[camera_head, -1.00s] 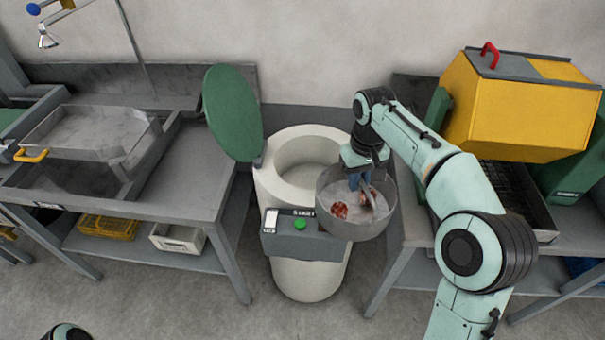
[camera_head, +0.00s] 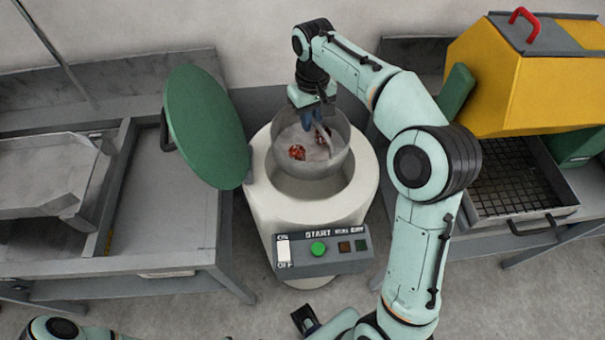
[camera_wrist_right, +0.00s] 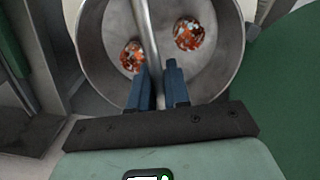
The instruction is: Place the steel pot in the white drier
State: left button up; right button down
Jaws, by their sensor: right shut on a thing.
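The steel pot (camera_head: 333,165) is a round grey bowl with a bar across its top and copper coils (camera_head: 297,152) inside. My right gripper (camera_head: 318,122) is shut on the bar of the pot; the right wrist view shows its blue fingers (camera_wrist_right: 158,88) on either side of the bar (camera_wrist_right: 146,35). The white drier (camera_head: 262,200) is a round tub with an open top. The pot is over the opening, with its lower part appearing at or within the rim; the exact depth cannot be told.
The drier's green lid (camera_head: 205,125) stands open on the left. A control panel (camera_head: 320,250) with a green button is on its front. A grey table (camera_head: 165,215) stands left; a yellow machine (camera_head: 535,85) with a grated tray stands right.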

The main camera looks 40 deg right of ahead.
aim_at(310, 150)
notch_tip(310, 150, down, 13)
jog(key=shift+s+f+b, duration=0.1)
jog(key=shift+s+b, duration=0.05)
jog(key=shift+b, duration=0.9)
pick_arm(q)
jog(key=shift+s+f+b, duration=0.15)
jog(key=shift+s+f, duration=0.2)
jog(key=shift+f, duration=0.45)
jog(key=shift+s+f+b, duration=0.15)
jog(key=shift+s+f, duration=0.2)
jog(key=shift+f, duration=0.4)
pick_arm(e)
notch_tip(310, 150, down, 6)
jog(key=shift+f, duration=0.15)
jog(key=shift+f, duration=0.2)
jog(key=c, duration=1.1)
grip_release()
notch_tip(310, 150, up, 12)
jog(key=shift+r+p, duration=0.2)
jog(key=shift+p, duration=0.5)
pick_arm(q)
jog(key=shift+w+r, duration=0.25)
jog(key=shift+r, duration=0.5)
